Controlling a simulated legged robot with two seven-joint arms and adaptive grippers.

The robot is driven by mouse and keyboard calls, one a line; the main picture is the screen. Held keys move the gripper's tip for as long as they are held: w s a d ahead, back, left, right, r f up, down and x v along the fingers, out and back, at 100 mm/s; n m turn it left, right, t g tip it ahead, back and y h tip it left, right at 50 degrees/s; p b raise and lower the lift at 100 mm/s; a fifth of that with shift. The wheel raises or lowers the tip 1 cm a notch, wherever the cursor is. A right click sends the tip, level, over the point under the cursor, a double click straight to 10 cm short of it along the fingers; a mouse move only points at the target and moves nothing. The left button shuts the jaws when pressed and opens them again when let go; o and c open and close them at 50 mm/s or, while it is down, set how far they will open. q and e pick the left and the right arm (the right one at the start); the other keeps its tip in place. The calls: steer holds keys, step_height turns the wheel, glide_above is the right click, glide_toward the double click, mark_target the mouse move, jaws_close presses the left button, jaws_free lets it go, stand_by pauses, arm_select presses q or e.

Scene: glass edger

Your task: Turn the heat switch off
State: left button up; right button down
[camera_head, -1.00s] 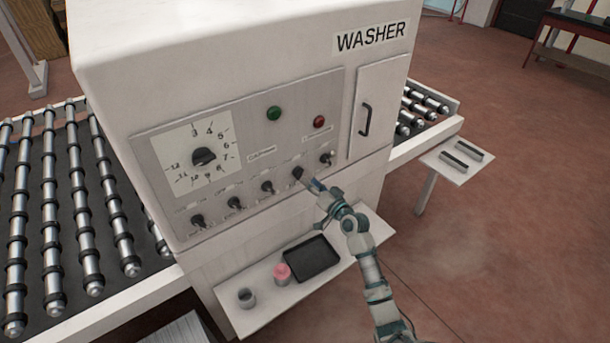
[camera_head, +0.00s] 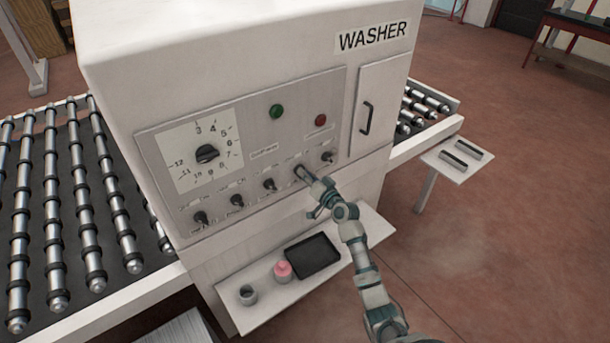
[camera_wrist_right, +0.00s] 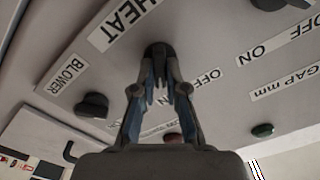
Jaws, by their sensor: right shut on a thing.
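The heat switch (camera_wrist_right: 158,50) is a dark knob beside the HEAT label (camera_wrist_right: 122,20) in the right wrist view. My right gripper (camera_wrist_right: 159,88) is shut on it, with the two fingertips at the knob. In the head view my right gripper (camera_head: 306,177) reaches the lower right of the washer panel (camera_head: 258,135) and mostly covers this knob. I cannot tell which way the knob points. My left gripper is not in view.
The blower switch (camera_wrist_right: 92,105) is a dark knob close to my right fingers. Several black knobs line the panel's lower edge, including one just left (camera_head: 269,185). Below, a shelf (camera_head: 245,318) holds a black tray (camera_head: 313,256), a pink-topped jar (camera_head: 283,270) and a grey cup (camera_head: 247,294).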

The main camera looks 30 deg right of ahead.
steer(key=shift+f, duration=0.15)
steer(key=shift+a+f+n+b, duration=0.1)
steer(key=shift+n+b, duration=0.6)
steer(key=shift+n, duration=2.8)
steer(key=shift+a+f+n+b, duration=0.1)
steer(key=shift+n+b, duration=0.55)
steer(key=shift+n, duration=2.85)
steer(key=shift+f, duration=0.1)
steer(key=c, duration=1.2)
jaws_free()
steer(key=shift+d, duration=0.1)
steer(key=shift+s+r, duration=0.1)
steer(key=shift+r, duration=0.1)
steer(key=s+d, duration=0.1)
steer(key=s, duration=1)
steer(key=shift+s, duration=0.35)
